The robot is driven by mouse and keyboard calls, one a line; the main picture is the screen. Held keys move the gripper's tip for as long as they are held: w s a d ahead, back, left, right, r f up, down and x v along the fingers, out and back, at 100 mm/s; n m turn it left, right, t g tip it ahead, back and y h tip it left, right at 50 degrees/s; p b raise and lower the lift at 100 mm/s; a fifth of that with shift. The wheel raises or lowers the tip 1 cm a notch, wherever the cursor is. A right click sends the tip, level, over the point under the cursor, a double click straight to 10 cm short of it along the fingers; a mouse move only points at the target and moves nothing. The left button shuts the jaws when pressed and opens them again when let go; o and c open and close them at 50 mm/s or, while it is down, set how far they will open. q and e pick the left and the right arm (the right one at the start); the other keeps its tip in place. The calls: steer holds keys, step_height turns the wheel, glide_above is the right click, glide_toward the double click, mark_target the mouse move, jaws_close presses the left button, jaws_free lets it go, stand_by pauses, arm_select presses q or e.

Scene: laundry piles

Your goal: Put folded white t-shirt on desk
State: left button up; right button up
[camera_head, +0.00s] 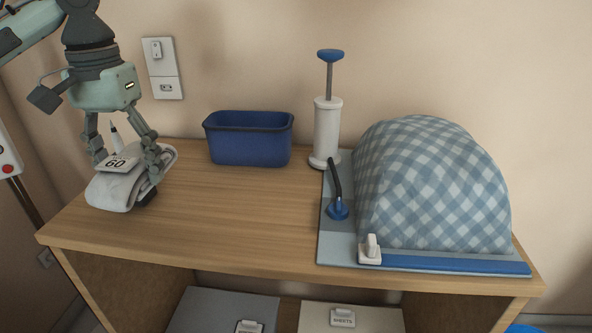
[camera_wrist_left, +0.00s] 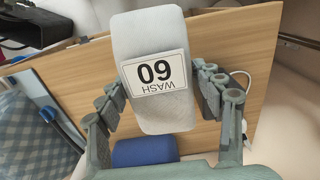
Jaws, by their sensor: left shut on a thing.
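The folded white t-shirt (camera_head: 113,191) is a thick rolled bundle with a white tag reading "WASH 60" on top. It is at the left end of the wooden desk (camera_head: 225,215); I cannot tell whether its underside touches the top. My left gripper (camera_head: 126,163) points down from above and is shut on the bundle, a finger at each side. In the left wrist view the t-shirt (camera_wrist_left: 163,114) lies between the two fingers of the left gripper (camera_wrist_left: 160,93), tag facing the camera. My right gripper is not in view.
A blue bin (camera_head: 249,146) stands at the back of the desk. A white pump with a blue handle (camera_head: 327,125) stands right of it. A checkered, domed cloth (camera_head: 430,185) on a board fills the right side. The middle of the desk is clear. Labelled boxes (camera_head: 225,309) sit below.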

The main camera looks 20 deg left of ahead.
arm_select(q)
glide_above(212, 206)
step_height(212, 206, down, 7)
steer(key=shift+s+r, duration=0.15)
step_height(212, 206, down, 4)
steer(key=shift+r, duration=0.1)
steer(key=shift+d, duration=0.1)
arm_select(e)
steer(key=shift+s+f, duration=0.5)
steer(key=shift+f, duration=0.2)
arm_select(q)
steer(key=shift+f, duration=0.2)
steer(key=o, duration=0.8)
steer(key=shift+f, duration=0.15)
steer(key=o, duration=0.5)
steer(key=shift+c, duration=0.2)
